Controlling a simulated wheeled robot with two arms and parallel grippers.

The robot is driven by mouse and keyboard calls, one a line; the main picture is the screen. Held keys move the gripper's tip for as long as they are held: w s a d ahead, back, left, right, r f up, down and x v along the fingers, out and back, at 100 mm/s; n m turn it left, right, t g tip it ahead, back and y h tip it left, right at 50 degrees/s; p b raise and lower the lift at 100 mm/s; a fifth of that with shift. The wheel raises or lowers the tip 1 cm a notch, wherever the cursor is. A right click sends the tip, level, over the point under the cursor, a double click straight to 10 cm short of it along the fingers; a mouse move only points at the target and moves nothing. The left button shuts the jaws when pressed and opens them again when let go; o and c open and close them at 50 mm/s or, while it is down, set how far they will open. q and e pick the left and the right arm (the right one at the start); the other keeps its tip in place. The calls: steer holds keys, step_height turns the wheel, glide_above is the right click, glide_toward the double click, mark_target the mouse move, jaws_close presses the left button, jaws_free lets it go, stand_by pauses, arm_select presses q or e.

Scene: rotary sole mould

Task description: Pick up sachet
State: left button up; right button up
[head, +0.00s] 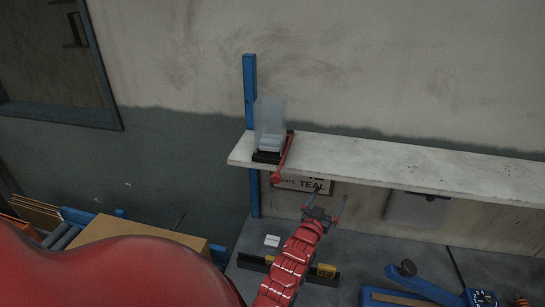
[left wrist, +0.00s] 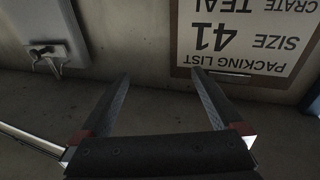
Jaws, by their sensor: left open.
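A clear dispenser (head: 270,115) with white contents stands on the left end of the shelf, on a black base with a red lever (head: 284,160) at its right side. The contents may be sachets; they are too small to tell. A small white square item (head: 272,241) lies on the bench below and may be a sachet. My left gripper (head: 327,203) is open and empty, below the shelf and to the right of the lever. In the left wrist view its fingers (left wrist: 152,76) are spread with nothing between them. My right gripper is not in view.
The pale shelf (head: 400,165) runs right from a blue post (head: 250,80). A packing list sign (left wrist: 240,45) reading size 41, crate teal, is on the wall below it. A blue-handled tool (head: 425,286) lies on the bench at right. A cardboard box (head: 140,240) is at left.

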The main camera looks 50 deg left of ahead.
arm_select(q)
steer(key=s+a+f+n+g+h, duration=0.1)
steer(key=s+a+f+g, duration=0.3)
steer(key=a+f+g, duration=0.5)
steer(key=s+a+f+n+g+h+b, duration=0.1)
steer(key=s+a+g+h, duration=0.3)
steer(key=s, duration=0.7)
steer(key=g+y+b, duration=0.1)
steer(key=y+b, duration=0.1)
steer(key=b, duration=0.4)
glide_toward(272, 240)
steer(key=shift+p+x, duration=0.8)
steer(key=shift+p, duration=0.3)
steer(key=shift+w+f, duration=0.15)
steer(key=shift+f, duration=0.35)
steer(key=shift+w+a+f+p, duration=0.25)
steer(key=shift+f+p, duration=0.35)
steer(key=shift+p, duration=0.3)
steer(key=p+x, duration=0.1)
steer(key=x, duration=0.1)
steer(key=shift+w+f, duration=0.1)
steer(key=shift+f, duration=0.2)
steer(key=shift+w+a+f+p, duration=0.15)
steer(key=shift+w+f+p, duration=0.15)
steer(key=shift+f, duration=0.3)
